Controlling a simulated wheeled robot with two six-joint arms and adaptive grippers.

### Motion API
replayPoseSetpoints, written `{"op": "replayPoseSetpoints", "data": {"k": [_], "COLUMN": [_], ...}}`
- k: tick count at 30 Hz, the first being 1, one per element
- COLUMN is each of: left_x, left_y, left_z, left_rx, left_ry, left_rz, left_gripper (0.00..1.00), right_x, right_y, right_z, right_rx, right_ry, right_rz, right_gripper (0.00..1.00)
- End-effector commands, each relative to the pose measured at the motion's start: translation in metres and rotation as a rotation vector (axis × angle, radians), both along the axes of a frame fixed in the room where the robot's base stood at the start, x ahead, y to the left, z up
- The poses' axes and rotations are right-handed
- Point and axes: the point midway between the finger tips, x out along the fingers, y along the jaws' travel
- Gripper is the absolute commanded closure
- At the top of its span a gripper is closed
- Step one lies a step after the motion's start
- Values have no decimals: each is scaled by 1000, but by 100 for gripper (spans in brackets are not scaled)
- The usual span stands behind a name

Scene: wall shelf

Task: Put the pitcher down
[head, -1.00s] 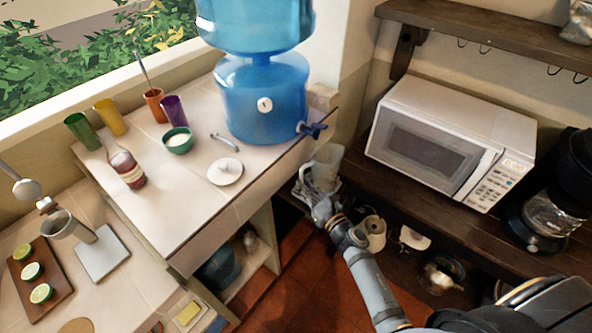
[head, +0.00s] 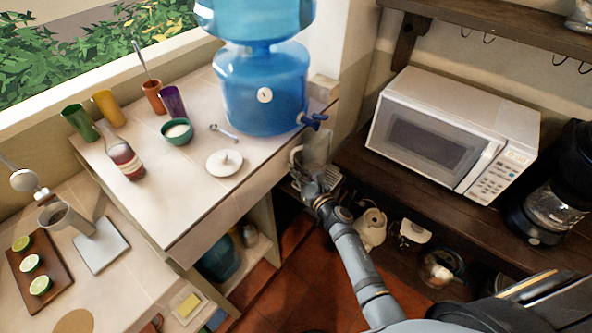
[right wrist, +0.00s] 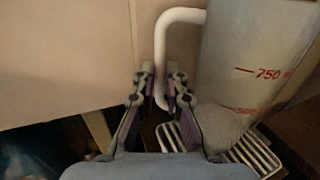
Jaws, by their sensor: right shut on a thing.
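The pitcher (head: 317,148) is clear, with a pale handle on its left side, below the blue tap at the counter's right end. In the right wrist view the pitcher (right wrist: 250,60) shows red volume marks, including 750. My right gripper (head: 318,186) is at its near side. In the right wrist view my right gripper (right wrist: 160,74) has its fingers around the lower part of the handle, shut on it. A wire rack (right wrist: 252,150) lies under the pitcher; I cannot tell whether they touch. My left gripper is not in view.
The blue water dispenser (head: 262,95) stands on the tiled counter (head: 205,205) above left of the pitcher. The dark wood shelf with the microwave (head: 440,140) is at right. Jars and a white container (head: 372,228) stand below it.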

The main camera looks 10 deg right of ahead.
Motion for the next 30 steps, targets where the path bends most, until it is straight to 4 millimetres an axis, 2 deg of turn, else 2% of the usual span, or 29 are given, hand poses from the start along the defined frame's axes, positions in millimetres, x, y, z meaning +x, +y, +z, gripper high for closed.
{"op": "replayPoseSetpoints", "data": {"k": [10, 11, 15, 23, 26, 30], "left_x": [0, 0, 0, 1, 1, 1], "left_y": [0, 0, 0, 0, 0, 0], "left_z": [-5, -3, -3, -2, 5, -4], "left_rx": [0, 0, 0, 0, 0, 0], "left_ry": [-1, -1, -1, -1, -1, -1], "left_rz": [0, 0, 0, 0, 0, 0], "left_gripper": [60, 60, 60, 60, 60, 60], "right_x": [0, 0, 0, 0, 0, -27], "right_y": [0, 0, 0, 0, 0, -8], "right_z": [-3, -3, -2, -2, 5, -2], "right_rx": [0, 0, 0, 0, 0, -3], "right_ry": [-2, 0, 0, 0, 0, 1], "right_rz": [0, 0, 0, 0, 0, 0], "right_gripper": [100, 85, 66, 66, 66, 66]}}
